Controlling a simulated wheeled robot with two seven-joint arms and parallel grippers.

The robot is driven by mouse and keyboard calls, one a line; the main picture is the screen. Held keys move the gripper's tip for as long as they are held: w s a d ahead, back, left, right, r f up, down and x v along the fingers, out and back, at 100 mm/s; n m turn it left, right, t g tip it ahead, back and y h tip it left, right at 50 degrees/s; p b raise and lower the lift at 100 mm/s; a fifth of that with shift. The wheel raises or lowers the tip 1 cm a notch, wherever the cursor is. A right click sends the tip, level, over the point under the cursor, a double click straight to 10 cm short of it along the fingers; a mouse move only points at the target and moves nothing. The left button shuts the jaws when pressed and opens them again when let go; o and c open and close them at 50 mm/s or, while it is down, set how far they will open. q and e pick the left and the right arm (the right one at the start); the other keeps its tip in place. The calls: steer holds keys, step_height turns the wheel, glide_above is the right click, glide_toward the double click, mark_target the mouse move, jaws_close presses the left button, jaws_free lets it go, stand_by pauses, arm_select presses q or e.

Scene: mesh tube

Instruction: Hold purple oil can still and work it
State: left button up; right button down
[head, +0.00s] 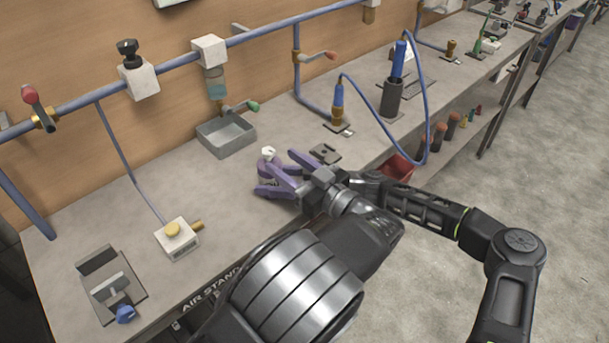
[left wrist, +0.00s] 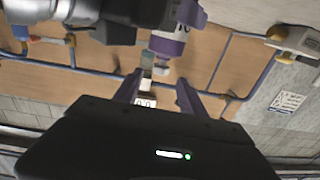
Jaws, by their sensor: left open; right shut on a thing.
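The purple oil can (head: 266,167) with a white top stands out past the fingers over the bench in the head view. It also shows at the top of the left wrist view as a purple body with a white band (left wrist: 172,38). My right gripper (head: 283,173) comes in from the right and is shut on the can. My left gripper (left wrist: 158,88) is open, its two purple fingers pointing toward the can's white end, with a gap between them. In the head view the two hands overlap, and my left forearm hides part of them.
A grey tray (head: 227,136) is fixed behind the can. A white box with a yellow button (head: 177,237) and a plate with a blue knob (head: 112,286) are on the left. A small dark plate (head: 324,153) and a red bin (head: 397,168) are nearby.

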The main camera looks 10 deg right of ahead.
arm_select(q)
steer(key=v, duration=0.5)
steer(key=shift+s+d, duration=0.25)
steer(key=shift+s, duration=0.05)
steer(key=w+a+r+m+t+h, duration=0.4)
steer(key=w+r+h, duration=0.15)
steer(key=w, duration=0.25)
steer(key=w+a+r+m+t+h, duration=0.4)
steer(key=w+a+r+m+h, duration=0.1)
steer(key=w+h, duration=0.25)
steer(key=s+a+f+m+g+h, duration=0.5)
steer(key=s+f+m+g+h, duration=0.4)
steer(key=s+f+g+h, duration=0.1)
steer(key=shift+s+a+f+g+h, duration=0.3)
steer(key=shift+s+g+h, duration=0.3)
steer(key=shift+s+h, duration=0.4)
steer(key=shift+w+d, duration=0.1)
steer(key=shift+w, duration=0.05)
